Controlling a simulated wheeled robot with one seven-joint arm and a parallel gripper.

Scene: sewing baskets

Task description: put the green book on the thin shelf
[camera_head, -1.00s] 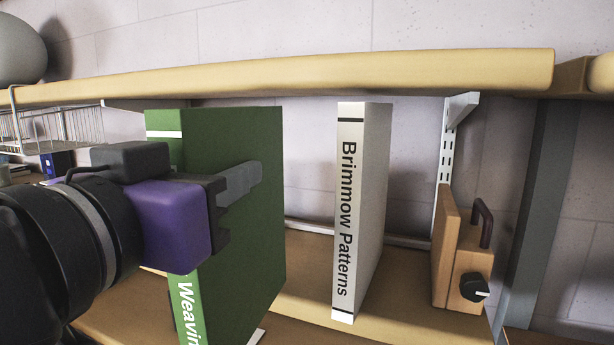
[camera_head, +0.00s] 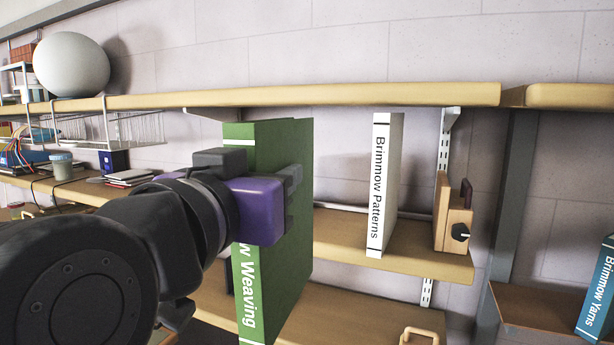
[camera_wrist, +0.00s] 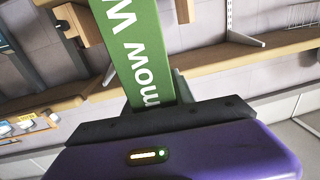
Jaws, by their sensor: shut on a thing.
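My purple and black gripper (camera_head: 290,190) is shut on the green book (camera_head: 268,215), holding it upright by its spine side in front of the shelves. The spine reads "Weaving", with part of the title hidden behind my gripper. In the wrist view the green spine (camera_wrist: 140,50) rises from between the jaws. A thin wooden shelf (camera_head: 425,264) lies behind and to the right of the book. The white book "Brimmow Patterns" (camera_head: 381,185) stands upright on it, with clear space on its left partly hidden by the green book.
A wooden block with a dark handle and knob (camera_head: 453,215) stands at the shelf's right end. A thick upper shelf (camera_head: 350,97) runs above. A lower shelf (camera_head: 370,318) lies beneath. A wire basket (camera_head: 135,128) hangs at left. A teal book (camera_head: 597,290) leans at far right.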

